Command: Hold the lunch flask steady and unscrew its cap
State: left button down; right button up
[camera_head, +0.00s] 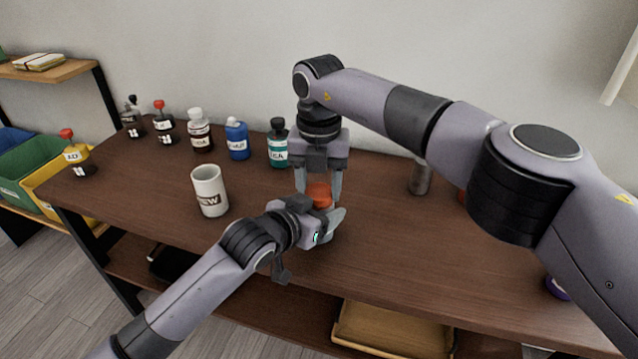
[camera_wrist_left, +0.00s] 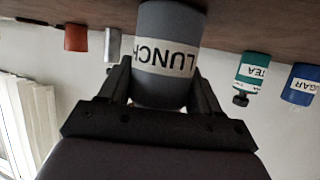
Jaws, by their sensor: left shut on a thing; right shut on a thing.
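The lunch flask is a grey cylinder with a white LUNCH label, seen upside down in the left wrist view (camera_wrist_left: 168,28). In the head view its orange cap (camera_head: 319,194) shows, while most of its body is hidden behind my left gripper. My left gripper (camera_head: 328,226) is shut on the flask body from the front left, one finger on each side, also seen in the left wrist view (camera_wrist_left: 163,95). My right gripper (camera_head: 318,188) points straight down from above and is shut on the orange cap, directly over the left gripper. The flask looks upright on the wooden table (camera_head: 400,260).
A white mug (camera_head: 209,190) stands left of the flask. A teal TEA bottle (camera_head: 278,145), a blue bottle (camera_head: 237,140) and several other bottles line the back left. A metal canister (camera_head: 420,178) stands right. The table's front edge is close by.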

jog(key=o, duration=1.2)
jog(key=shift+c, duration=0.2)
jog(key=shift+r, duration=0.15)
notch_tip(320, 180, up, 4)
jog(key=shift+r, duration=0.15)
jog(key=shift+c, duration=0.4)
jog(key=shift+r+m, duration=1.2)
jog(key=shift+r, duration=0.35)
jog(key=shift+f, duration=3.85)
